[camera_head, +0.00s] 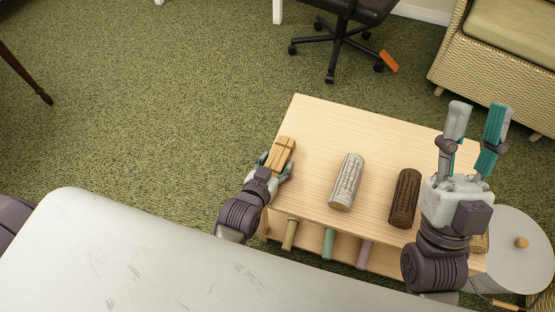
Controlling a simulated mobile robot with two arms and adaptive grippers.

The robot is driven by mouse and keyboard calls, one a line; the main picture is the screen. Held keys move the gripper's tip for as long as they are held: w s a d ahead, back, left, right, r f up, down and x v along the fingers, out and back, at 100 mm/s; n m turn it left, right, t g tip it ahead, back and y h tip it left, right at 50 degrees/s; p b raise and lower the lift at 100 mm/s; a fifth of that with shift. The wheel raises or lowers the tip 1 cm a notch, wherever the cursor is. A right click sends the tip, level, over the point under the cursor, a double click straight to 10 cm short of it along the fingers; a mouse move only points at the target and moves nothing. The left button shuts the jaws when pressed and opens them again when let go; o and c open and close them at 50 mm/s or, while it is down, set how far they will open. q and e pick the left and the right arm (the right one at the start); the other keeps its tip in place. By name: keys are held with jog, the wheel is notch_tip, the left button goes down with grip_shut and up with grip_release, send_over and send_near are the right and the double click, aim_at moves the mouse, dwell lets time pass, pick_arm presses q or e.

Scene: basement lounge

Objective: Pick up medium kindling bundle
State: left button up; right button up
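A tan bundle of wooden sticks (283,150), which looks like the kindling, is at the left end of the light wood table (312,117). My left gripper (276,163) reaches in from the front, with a teal finger on each side of the bundle's near end. Whether the fingers press on the bundle or leave a small gap cannot be made out, nor whether the bundle is lifted. My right gripper (475,122) is raised over the table's right end, fingers spread and empty. It hides part of the table.
A pale grey log (346,181) and a dark brown log (405,198) lie on the table. Olive (290,234), teal (328,243) and pink (364,254) rolls stick out below. A round grey lidded thing (512,265) stands right. A chair (335,45) and wicker sofa (490,75) are behind.

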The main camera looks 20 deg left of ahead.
pick_arm(q)
jog(key=c, duration=0.6)
jog(key=shift+o, duration=0.2)
